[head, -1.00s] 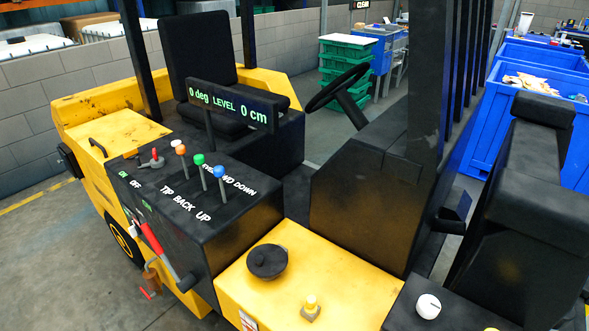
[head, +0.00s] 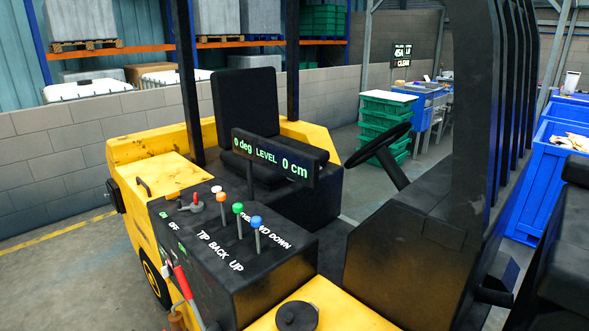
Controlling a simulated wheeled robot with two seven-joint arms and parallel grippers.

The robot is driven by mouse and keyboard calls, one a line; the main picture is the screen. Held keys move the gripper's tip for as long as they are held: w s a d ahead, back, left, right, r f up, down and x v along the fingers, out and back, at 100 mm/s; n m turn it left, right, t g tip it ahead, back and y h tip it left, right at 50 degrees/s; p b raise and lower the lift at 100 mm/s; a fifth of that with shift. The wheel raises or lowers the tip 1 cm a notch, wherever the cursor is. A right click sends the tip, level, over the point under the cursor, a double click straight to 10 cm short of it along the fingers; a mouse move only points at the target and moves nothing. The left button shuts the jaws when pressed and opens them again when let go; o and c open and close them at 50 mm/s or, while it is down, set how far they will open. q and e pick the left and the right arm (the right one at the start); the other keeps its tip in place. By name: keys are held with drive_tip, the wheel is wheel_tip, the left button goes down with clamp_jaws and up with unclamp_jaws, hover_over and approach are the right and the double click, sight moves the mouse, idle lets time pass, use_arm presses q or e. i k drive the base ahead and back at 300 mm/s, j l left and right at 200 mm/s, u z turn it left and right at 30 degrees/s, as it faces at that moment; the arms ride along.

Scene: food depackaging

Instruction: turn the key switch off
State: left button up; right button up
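The key switch (head: 195,204) sits on the top left of the forklift's black console (head: 228,262). It has a small red grip on a grey base. White ON and OFF labels (head: 168,221) lie in front and to the left of it. I cannot tell for sure which label the key points to. The display bar (head: 272,157) above the console is lit in green and reads 0 deg, LEVEL, 0 cm. Neither of my grippers is in view.
Several colour-knobbed levers (head: 240,215) stand just right of the key switch. A red-handled lever (head: 182,282) leans at the console's left side. The steering wheel (head: 377,144) and a black seat (head: 247,110) are behind. Open floor (head: 75,270) lies at the left.

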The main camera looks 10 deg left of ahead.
sight(195, 209)
drive_tip(key=j, duration=0.55)
drive_tip(key=i+j+u, duration=0.1)
drive_tip(key=j, duration=0.45)
drive_tip(key=j+u, duration=0.1)
drive_tip(key=j, duration=0.4)
drive_tip(key=i+j, duration=0.15)
drive_tip(key=j, duration=0.4)
